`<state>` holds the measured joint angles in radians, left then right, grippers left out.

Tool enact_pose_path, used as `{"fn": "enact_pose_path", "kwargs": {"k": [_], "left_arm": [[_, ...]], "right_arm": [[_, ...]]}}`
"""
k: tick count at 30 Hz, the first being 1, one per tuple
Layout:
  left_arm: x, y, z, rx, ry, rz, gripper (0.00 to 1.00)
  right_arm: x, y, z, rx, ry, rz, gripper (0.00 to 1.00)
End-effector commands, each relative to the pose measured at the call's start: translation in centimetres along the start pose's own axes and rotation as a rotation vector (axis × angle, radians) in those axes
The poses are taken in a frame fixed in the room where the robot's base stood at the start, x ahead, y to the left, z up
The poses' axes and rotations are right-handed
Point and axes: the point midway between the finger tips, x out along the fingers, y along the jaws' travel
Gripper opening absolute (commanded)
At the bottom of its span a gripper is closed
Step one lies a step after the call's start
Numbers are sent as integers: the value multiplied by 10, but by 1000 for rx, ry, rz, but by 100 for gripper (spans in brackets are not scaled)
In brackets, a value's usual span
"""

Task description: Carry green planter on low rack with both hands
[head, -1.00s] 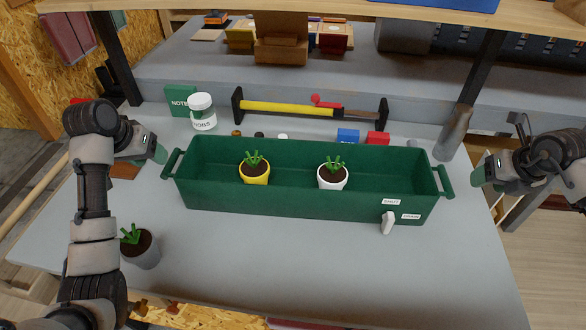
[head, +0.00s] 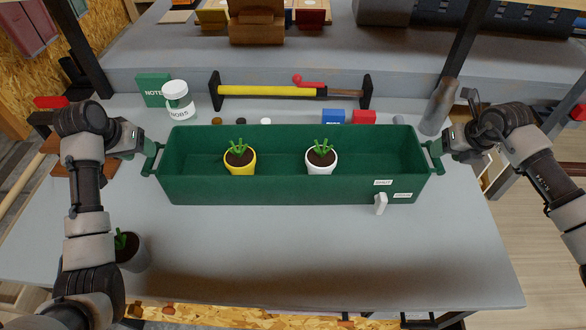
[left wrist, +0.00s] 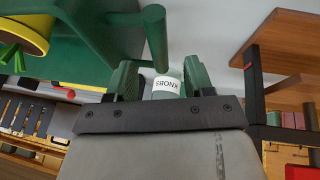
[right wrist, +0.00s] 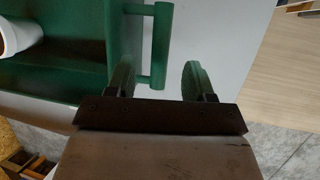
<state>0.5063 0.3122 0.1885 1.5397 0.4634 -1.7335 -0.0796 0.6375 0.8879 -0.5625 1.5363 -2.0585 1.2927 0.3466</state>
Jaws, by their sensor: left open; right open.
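The long green planter (head: 290,190) stands level on the grey bench, with a handle at each end. A yellow pot (head: 240,163) and a white pot (head: 321,163), each with a small plant, sit inside it. My left gripper (head: 147,150) is open at the left handle (head: 152,160); in the left wrist view the handle bar (left wrist: 155,40) lies between and just ahead of the fingers (left wrist: 160,75). My right gripper (head: 441,150) is open at the right handle; in the right wrist view the handle bar (right wrist: 162,45) reaches between the fingers (right wrist: 160,75). I cannot identify the low rack.
A grey pot (head: 132,255) stands front left.

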Motion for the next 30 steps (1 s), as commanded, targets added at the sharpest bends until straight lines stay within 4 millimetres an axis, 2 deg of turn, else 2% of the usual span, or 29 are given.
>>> {"fn": "enact_pose_path", "kwargs": {"k": [3, 9, 14, 22, 30], "left_arm": [[22, 1, 1, -1, -3, 2, 52], [46, 1, 0, 0, -2, 2, 52], [54, 0, 0, 1, -1, 0, 52], [54, 0, 0, 1, 0, 0, 52], [54, 0, 0, 1, 0, 0, 12]], "right_arm": [[22, 1, 0, 2, 2, 2, 53], [46, 0, 0, 1, 1, 1, 53], [54, 0, 0, -1, 0, 0, 53], [54, 0, 0, -1, 0, 0, 53], [54, 0, 0, -1, 0, 0, 13]]}}
